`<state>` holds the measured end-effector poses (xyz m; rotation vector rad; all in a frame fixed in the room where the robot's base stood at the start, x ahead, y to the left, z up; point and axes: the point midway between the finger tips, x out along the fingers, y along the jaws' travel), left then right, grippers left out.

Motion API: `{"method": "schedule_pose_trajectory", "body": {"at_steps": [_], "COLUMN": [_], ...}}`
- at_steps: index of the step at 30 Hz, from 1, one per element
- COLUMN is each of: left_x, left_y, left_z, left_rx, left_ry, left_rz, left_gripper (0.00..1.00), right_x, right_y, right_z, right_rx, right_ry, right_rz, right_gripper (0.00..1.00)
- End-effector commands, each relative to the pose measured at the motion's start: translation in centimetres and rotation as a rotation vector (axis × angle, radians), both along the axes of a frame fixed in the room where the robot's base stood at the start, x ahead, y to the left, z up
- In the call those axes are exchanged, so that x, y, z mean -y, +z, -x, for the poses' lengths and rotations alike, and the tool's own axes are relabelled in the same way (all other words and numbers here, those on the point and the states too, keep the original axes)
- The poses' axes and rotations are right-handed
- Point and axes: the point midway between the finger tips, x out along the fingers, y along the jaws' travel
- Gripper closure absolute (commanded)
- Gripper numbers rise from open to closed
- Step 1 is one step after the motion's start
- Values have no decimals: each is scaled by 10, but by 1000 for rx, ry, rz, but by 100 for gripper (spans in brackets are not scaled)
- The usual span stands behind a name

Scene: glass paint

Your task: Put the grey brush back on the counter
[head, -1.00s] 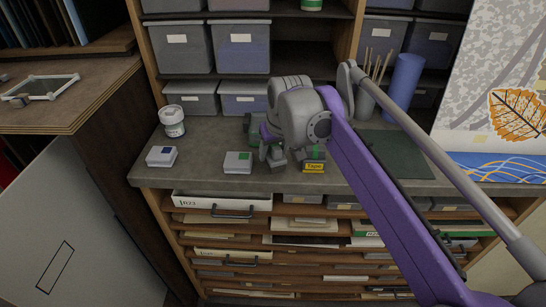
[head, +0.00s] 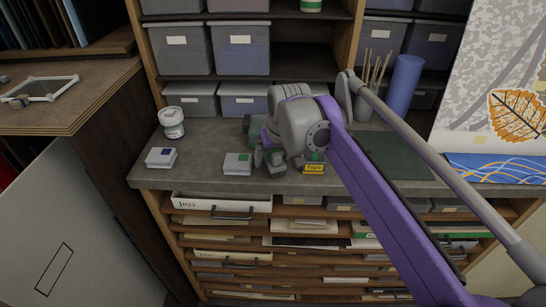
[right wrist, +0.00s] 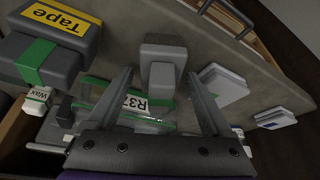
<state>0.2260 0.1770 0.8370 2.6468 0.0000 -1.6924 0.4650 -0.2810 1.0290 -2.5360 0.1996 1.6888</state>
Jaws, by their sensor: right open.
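A grey brush-like block (right wrist: 162,66), wider at one end, lies on the grey counter (head: 208,140) between the box with the green square and the tape box. In the head view it is mostly hidden by my wrist, with a grey part showing (head: 276,160). My right gripper (right wrist: 159,78) is open, with one finger on each side of the block in the right wrist view. I cannot tell whether the fingers touch it. My left gripper is not in view.
A box with a yellow Tape label (head: 313,168) stands close on the right. White boxes with green (head: 237,163) and blue (head: 161,157) squares and a white jar (head: 172,122) stand left. A dark green mat (head: 395,155) lies right. Counter near the left boxes is partly free.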

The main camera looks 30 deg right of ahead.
Motion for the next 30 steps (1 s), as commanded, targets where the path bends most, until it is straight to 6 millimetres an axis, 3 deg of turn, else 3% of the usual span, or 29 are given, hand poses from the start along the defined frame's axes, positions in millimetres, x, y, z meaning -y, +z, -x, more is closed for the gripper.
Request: {"method": "schedule_pose_trajectory", "body": {"at_steps": [12,18,26,30], "left_x": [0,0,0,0], "left_y": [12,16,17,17], "left_z": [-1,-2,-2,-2], "left_rx": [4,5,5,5], "left_ry": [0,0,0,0], "left_rz": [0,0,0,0], "left_gripper": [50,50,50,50], "right_x": [-4,-6,-8,-22], "right_y": [74,101,109,80], "right_z": [30,42,46,60], "right_rx": [0,0,0,4], "right_ry": [0,-1,1,22], "right_rz": [0,1,0,0], "right_gripper": [16,16,16,16]}}
